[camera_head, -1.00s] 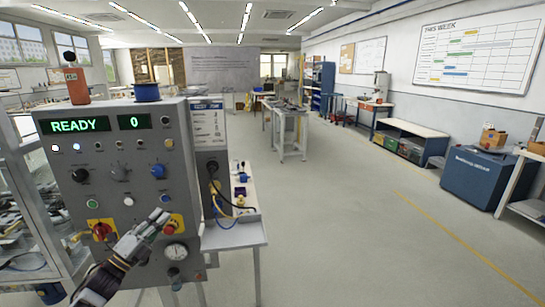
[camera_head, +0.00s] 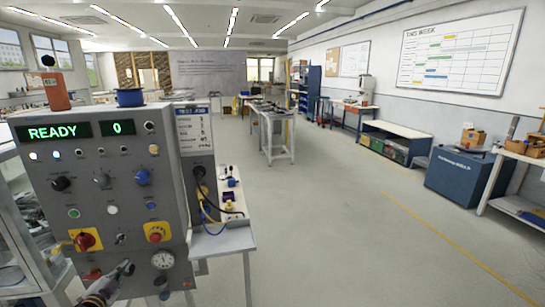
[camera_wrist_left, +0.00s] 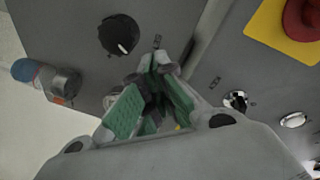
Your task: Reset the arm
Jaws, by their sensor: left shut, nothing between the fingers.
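The grey control panel (camera_head: 112,222) stands at the left of the head view, its displays reading "READY" and "0". My left gripper (camera_head: 127,267) is low in front of the panel, shut and empty, left of the round gauge (camera_head: 163,260). An orange-red knob on a yellow plate (camera_head: 157,232) sits above and to its right; a red switch on a yellow plate (camera_head: 85,241) sits above and to its left. In the left wrist view the green-padded fingers (camera_wrist_left: 155,66) meet near a black knob (camera_wrist_left: 118,35). My right gripper is not in view.
A small side table (camera_head: 225,239) with cables adjoins the panel's right side. A metal-framed bench (camera_head: 272,135) stands farther back. A blue cabinet (camera_head: 460,176) is at the right. The grey floor between is clear.

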